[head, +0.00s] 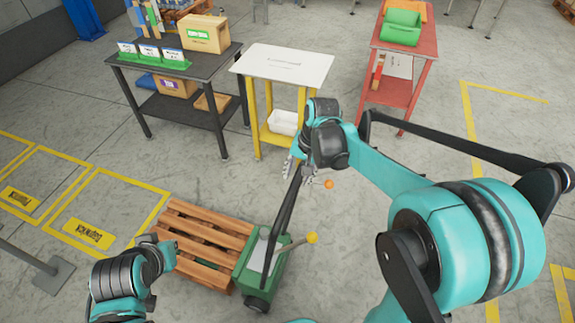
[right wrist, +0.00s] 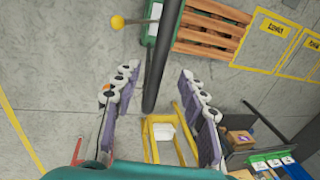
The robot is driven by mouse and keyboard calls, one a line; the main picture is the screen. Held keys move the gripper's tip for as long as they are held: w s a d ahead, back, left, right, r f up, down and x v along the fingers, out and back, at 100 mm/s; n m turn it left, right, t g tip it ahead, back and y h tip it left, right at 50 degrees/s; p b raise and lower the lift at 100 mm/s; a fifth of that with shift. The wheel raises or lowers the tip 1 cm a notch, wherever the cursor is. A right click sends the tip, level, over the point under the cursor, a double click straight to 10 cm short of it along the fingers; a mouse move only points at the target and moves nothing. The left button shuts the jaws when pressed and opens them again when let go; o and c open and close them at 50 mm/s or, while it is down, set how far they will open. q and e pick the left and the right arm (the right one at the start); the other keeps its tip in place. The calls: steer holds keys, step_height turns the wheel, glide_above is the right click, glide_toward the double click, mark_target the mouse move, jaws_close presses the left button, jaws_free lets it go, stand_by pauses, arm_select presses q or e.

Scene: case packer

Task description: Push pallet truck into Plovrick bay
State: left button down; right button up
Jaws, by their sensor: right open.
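The green pallet truck (head: 256,262) stands at the lower middle of the head view, against the right end of a wooden pallet (head: 204,238). Its black handle bar (head: 284,225) slopes up to my right gripper (head: 297,168). In the right wrist view the bar (right wrist: 158,65) runs between the two open fingers; contact cannot be told. A yellow-knobbed lever (head: 312,237) sticks out of the truck. Yellow-outlined floor bays lie left of the pallet; the nearer bay's label (head: 87,233) is hard to read. My left gripper (head: 165,254) is near the pallet's front left, its jaws unclear.
A black table (head: 226,67) with boxes, a white-topped yellow stand (head: 285,64) and a red table (head: 407,44) stand behind. A grey post base (head: 54,273) is at lower left. Floor between pallet and nearer bay looks clear. An orange ball (head: 329,184) shows beside my right gripper.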

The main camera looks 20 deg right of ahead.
mark_target(292, 191)
steer(key=f+b, duration=0.1)
steer(key=f, duration=0.1)
steer(key=a+f, duration=0.1)
steer(key=f, duration=0.2)
steer(key=f+b, duration=0.1)
steer(key=f, duration=0.1)
steer(key=shift+w+a+f+b, duration=0.15)
steer(key=shift+w+f+b, duration=0.15)
steer(key=shift+w, duration=0.05)
steer(key=shift+c, duration=0.4)
jaws_close()
